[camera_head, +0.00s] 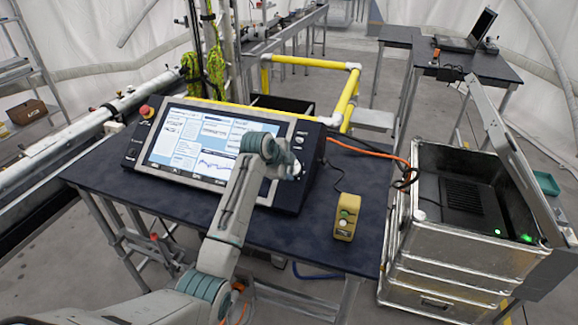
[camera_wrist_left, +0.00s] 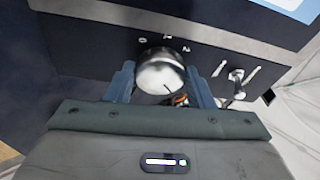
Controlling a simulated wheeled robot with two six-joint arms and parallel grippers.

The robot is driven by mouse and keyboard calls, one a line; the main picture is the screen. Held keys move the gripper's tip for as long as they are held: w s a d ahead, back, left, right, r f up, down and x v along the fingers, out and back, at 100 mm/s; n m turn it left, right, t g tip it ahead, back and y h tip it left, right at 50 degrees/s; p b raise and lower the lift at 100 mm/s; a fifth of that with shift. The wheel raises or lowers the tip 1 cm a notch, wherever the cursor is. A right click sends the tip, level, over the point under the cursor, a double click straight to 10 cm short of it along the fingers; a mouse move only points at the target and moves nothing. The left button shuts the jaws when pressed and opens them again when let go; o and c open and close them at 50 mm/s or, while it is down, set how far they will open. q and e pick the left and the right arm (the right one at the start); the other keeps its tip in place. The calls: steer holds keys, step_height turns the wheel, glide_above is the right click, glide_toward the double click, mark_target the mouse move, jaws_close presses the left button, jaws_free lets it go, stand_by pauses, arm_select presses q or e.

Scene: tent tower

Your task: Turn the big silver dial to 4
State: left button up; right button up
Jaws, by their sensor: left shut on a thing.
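The big silver dial (camera_wrist_left: 160,72) is a round, shiny knob on the dark panel of the console (camera_head: 318,160). In the left wrist view it sits between the two fingers of my left gripper (camera_wrist_left: 162,84), which is shut on it. A short dark line shows on the dial's face, toward its lower right. Small white marks are printed around the dial, too small to read surely. In the head view my left gripper (camera_head: 291,168) is at the console's right side and mostly hides the dial. My right gripper is not in view.
A lit screen (camera_head: 190,140) fills the console's left part. A smaller metal switch (camera_wrist_left: 236,82) sits right of the dial. A yellow box with buttons (camera_head: 345,217) stands on the dark table (camera_head: 300,240). An open metal case (camera_head: 440,265) stands at the right.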

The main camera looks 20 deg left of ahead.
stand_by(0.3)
arm_select(q)
steer(key=o, duration=1)
steer(key=shift+s+a+r+b, duration=0.15)
steer(key=shift+s+r+b, duration=0.15)
steer(key=b+v, duration=0.3)
steer(key=v, duration=0.7)
steer(key=shift+w, duration=0.1)
